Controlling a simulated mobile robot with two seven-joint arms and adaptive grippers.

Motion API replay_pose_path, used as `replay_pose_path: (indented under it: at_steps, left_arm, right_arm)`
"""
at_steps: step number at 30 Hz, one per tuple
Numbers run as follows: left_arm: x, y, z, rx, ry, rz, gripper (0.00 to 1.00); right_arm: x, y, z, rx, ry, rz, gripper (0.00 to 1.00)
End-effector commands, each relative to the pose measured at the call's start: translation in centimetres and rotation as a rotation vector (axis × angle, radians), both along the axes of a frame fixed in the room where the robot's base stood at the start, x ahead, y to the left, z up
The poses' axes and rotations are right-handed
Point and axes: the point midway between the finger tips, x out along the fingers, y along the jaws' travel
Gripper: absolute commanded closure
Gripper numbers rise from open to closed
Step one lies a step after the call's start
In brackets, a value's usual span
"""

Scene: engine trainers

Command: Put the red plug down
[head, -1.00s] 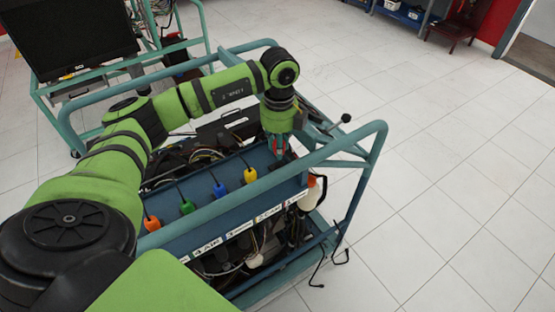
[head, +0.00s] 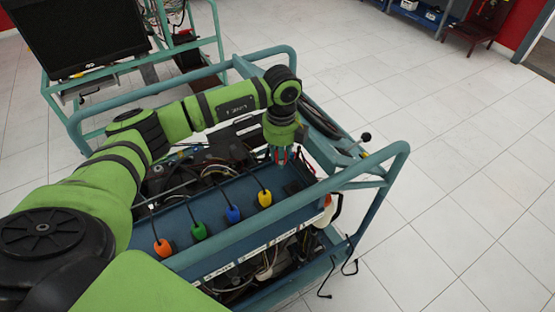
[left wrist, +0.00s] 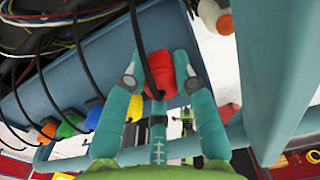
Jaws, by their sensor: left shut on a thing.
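My left gripper (head: 281,156) is shut on the red plug (left wrist: 160,70). In the left wrist view its two teal fingers (left wrist: 158,92) stand on either side of the plug, and a black cord runs across it. In the head view the gripper mostly hides the plug, over the far right end of the blue panel (head: 185,220). I cannot tell whether the plug touches the panel. Yellow (head: 265,198), blue (head: 233,214), green (head: 199,231) and orange (head: 163,247) plugs sit in a row along the panel. My right gripper is out of view.
The teal tube frame (head: 385,165) of the engine trainer surrounds the panel, with a rail close to the gripper on the right. Cables and engine parts (head: 210,165) lie behind the panel. A monitor (head: 78,35) stands at upper left. The tiled floor at right is clear.

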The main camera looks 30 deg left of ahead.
Motion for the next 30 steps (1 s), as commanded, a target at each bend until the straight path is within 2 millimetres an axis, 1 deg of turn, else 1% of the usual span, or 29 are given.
replay_pose_path:
  at_steps: [1, 3, 6, 8, 10, 15, 18, 22, 23, 24, 30]
  left_arm:
    - [0.0, 0.1, -0.3, 0.001, 0.002, 0.002, 1.0]
    - [0.0, 0.1, -0.9, 0.001, 0.002, 0.003, 1.0]
    - [-0.1, 0.1, -2.4, 0.001, 0.004, 0.002, 1.0]
    - [0.0, 0.1, -3.3, 0.001, 0.003, 0.002, 1.0]
    - [0.0, 0.1, -3.9, 0.0, 0.001, 0.002, 1.0]
    - [0.1, 0.1, -4.3, 0.001, -0.002, 0.001, 1.0]
    - [0.0, 0.1, -4.3, 0.0, -0.001, 0.001, 1.0]
    - [0.0, 0.1, -4.8, 0.001, -0.001, 0.001, 1.0]
    - [0.0, 0.1, -4.7, 0.001, -0.001, 0.001, 0.69]
    - [0.0, 0.1, -4.6, 0.0, -0.001, 0.001, 0.63]
    - [0.0, 0.1, -4.6, 0.001, -0.001, 0.001, 0.63]
  right_arm:
    - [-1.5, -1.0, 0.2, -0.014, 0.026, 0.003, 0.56]
    - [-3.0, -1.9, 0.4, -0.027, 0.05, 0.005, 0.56]
    - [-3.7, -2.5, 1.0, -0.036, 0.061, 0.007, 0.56]
    - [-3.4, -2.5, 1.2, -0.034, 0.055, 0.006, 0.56]
    - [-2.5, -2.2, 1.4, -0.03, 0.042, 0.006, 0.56]
    - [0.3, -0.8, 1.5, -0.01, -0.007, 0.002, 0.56]
    - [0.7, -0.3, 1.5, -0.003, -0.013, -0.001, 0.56]
    - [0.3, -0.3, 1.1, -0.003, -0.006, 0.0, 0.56]
    - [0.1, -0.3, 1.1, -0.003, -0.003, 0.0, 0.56]
    - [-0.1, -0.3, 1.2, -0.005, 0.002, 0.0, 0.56]
    - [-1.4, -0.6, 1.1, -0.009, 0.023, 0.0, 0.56]
